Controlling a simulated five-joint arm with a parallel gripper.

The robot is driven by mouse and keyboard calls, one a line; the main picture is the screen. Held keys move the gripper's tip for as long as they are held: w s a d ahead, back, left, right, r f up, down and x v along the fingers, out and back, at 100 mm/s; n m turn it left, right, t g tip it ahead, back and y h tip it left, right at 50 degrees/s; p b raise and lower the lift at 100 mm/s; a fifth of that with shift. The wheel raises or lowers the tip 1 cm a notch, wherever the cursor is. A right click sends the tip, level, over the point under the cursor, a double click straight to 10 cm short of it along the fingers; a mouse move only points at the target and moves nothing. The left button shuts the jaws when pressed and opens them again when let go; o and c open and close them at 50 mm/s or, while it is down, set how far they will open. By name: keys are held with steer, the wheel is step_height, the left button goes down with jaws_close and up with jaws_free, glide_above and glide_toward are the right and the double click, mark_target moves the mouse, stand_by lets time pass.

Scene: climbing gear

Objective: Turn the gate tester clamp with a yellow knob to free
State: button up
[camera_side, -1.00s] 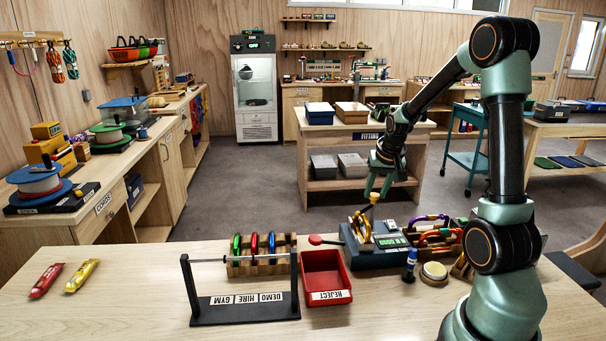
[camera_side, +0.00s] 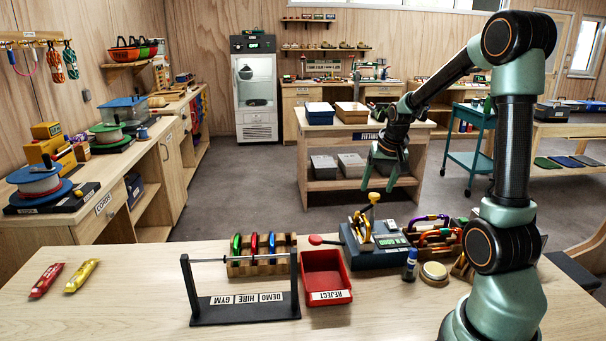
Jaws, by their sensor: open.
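The gate tester (camera_side: 372,258) is a dark blue-grey box with a green display, on the bench right of the red tray. A yellow carabiner (camera_side: 361,228) stands upright on its left part. The clamp's yellow knob (camera_side: 375,197) sits on a thin stem at the top of the tester. My gripper (camera_side: 377,186) hangs just above the knob with its two green fingers spread apart and nothing between them. The knob appears just below the fingertips, though depth is hard to judge.
A red reject tray (camera_side: 326,279) and a red-ended lever (camera_side: 316,239) lie left of the tester. A black rail stand (camera_side: 245,307) is further left. A crate of carabiners (camera_side: 436,234), a blue bottle (camera_side: 410,264) and a round tin (camera_side: 434,272) are close on the right.

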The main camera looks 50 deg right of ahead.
mark_target(375, 194)
steer(key=v, duration=0.9)
steer(key=shift+r, duration=0.2)
steer(key=shift+a, duration=0.1)
steer(key=w+d+m+g+y, duration=0.3)
steer(key=w+d+m, duration=0.1)
steer(key=m, duration=1.4)
step_height(375, 194, down, 11)
steer(key=shift+a+f, duration=0.15)
steer(key=shift+f, duration=0.05)
jaws_close()
stand_by(0.7)
